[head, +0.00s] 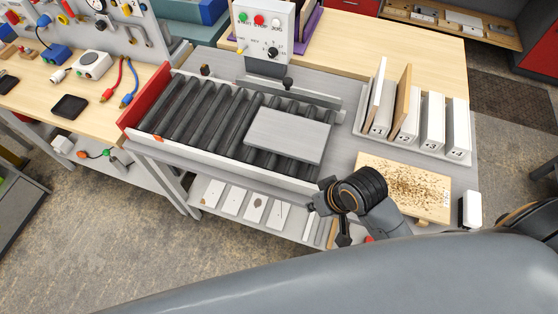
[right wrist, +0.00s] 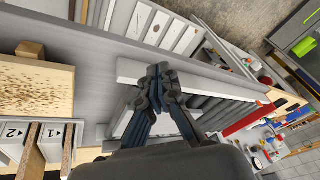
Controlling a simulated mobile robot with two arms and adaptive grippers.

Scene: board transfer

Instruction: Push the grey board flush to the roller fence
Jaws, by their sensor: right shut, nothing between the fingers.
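The grey board (head: 288,134) lies flat on the dark rollers (head: 195,113), toward the right end of the conveyor. Dark roller strips show between it and the white front rail (head: 225,163), and behind it before the grey rear rail (head: 318,97). I cannot tell which rail is the fence. My right gripper (head: 326,190) is shut and empty near the front right corner of the conveyor, apart from the board in the head view. In the right wrist view its closed fingertips (right wrist: 158,76) overlap the white rail (right wrist: 222,87). My left gripper is not in view.
A red end plate (head: 146,96) closes the conveyor's left end. A control box (head: 266,35) stands behind it. Numbered slots (head: 433,120) with upright boards are at the right, beside a speckled wooden board (head: 400,185). Rollers left of the grey board are clear.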

